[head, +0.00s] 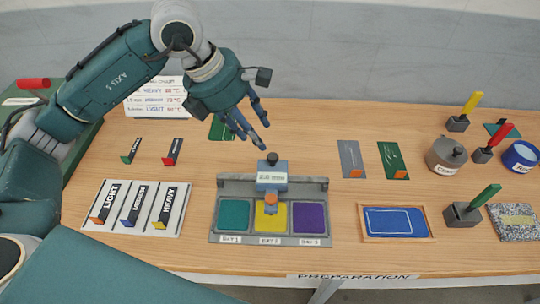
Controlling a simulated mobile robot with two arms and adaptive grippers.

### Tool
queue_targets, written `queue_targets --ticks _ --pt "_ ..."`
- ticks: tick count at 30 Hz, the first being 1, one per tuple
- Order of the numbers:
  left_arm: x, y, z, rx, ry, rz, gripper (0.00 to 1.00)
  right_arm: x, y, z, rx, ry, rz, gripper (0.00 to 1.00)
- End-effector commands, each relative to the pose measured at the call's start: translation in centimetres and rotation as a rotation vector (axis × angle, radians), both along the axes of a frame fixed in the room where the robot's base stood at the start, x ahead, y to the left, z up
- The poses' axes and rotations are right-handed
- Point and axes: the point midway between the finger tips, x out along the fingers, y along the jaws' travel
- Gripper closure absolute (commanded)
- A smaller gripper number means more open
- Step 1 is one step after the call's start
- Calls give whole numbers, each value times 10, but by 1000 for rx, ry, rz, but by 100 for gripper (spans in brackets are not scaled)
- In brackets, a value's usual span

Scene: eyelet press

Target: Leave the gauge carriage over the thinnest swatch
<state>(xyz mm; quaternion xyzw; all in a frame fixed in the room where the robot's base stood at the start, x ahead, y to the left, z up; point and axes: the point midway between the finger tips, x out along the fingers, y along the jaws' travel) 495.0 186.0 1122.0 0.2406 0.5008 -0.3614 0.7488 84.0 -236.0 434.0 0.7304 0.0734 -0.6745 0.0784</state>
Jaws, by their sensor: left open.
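The blue-grey gauge carriage (272,180) with a dark knob on top stands on a grey rail fixture (225,184) at the table's front middle. Its orange tip is over the yellow swatch (271,224) in the middle bay and hides part of it. A teal swatch (235,216) lies in the left bay and a purple swatch (310,219) in the right bay. The carriage has a small readout that I cannot read surely. My left gripper (254,134) is open and empty, behind and slightly left of the knob, apart from it. My right gripper is not in view.
A white board (176,209) with LIGHT, MEDIUM and HEAVY slots lies left of the fixture. A blue framed pad (396,223) lies to the right. Colour-handled tools, a lidded pot (446,155) and a blue container (520,157) stand at far right. Bare table lies around the fixture.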

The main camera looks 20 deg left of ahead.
Motion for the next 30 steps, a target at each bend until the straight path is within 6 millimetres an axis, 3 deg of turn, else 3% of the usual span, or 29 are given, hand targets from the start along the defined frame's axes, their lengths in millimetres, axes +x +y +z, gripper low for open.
queue_targets --ticks 5,16,29,30 --pt "5 -9 -24 0 7 0 59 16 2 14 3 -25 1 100" --pt "21 -27 -81 1 4 0 59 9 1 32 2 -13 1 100" --pt "24 -30 -92 1 0 0 59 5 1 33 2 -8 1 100" --pt "24 -30 -92 1 1 0 67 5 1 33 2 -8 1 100"
